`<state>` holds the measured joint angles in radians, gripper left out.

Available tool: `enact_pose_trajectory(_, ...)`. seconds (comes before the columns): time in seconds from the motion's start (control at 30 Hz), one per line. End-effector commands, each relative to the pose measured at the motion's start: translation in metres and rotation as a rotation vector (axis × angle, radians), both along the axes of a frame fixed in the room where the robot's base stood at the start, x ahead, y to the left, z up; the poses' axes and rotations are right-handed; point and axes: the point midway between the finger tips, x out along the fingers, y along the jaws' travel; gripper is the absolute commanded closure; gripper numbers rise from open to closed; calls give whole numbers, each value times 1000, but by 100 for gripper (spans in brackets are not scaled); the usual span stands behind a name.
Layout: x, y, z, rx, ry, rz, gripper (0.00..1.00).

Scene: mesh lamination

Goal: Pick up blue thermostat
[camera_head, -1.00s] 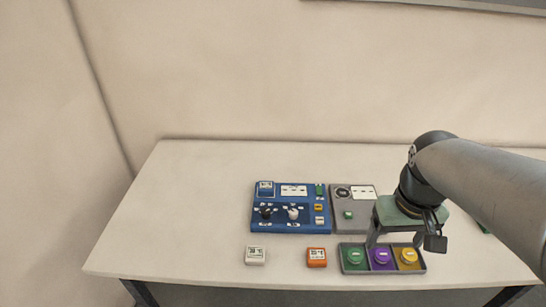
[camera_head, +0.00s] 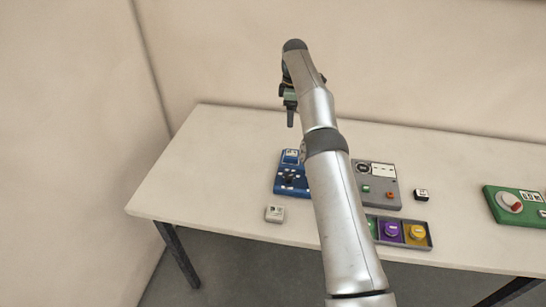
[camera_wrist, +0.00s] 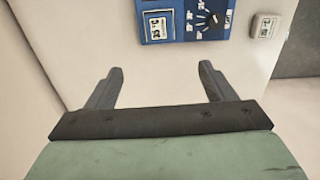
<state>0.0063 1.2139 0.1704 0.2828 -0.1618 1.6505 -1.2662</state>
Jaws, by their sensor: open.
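The blue thermostat (camera_head: 291,157) is a small blue block with a pale display, seated at the far left corner of the blue panel (camera_head: 282,187). In the wrist view the thermostat (camera_wrist: 159,25) lies at the top, ahead of the gap between my fingers, on the blue panel (camera_wrist: 186,6). My gripper (camera_head: 290,117) is raised above the table's far side, beyond the panel in the head view. In the wrist view my gripper (camera_wrist: 161,66) is open, with nothing between its fingers. My arm hides the right part of the blue panel.
A white thermostat (camera_head: 275,213) lies in front of the blue panel. A grey panel (camera_head: 383,198), a tray (camera_head: 404,243) with purple and yellow discs, a small black-and-white block (camera_head: 421,195) and a green panel (camera_head: 515,204) stand to the right. The table's left part is clear.

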Motion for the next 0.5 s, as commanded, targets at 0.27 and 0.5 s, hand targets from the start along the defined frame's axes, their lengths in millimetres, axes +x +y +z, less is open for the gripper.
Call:
enact_pose_trajectory(0.27, 1, -2, -42, 3, -1, 12, 24)
enact_pose_trajectory(0.5, 1, -2, -88, 2, 0, 12, 24)
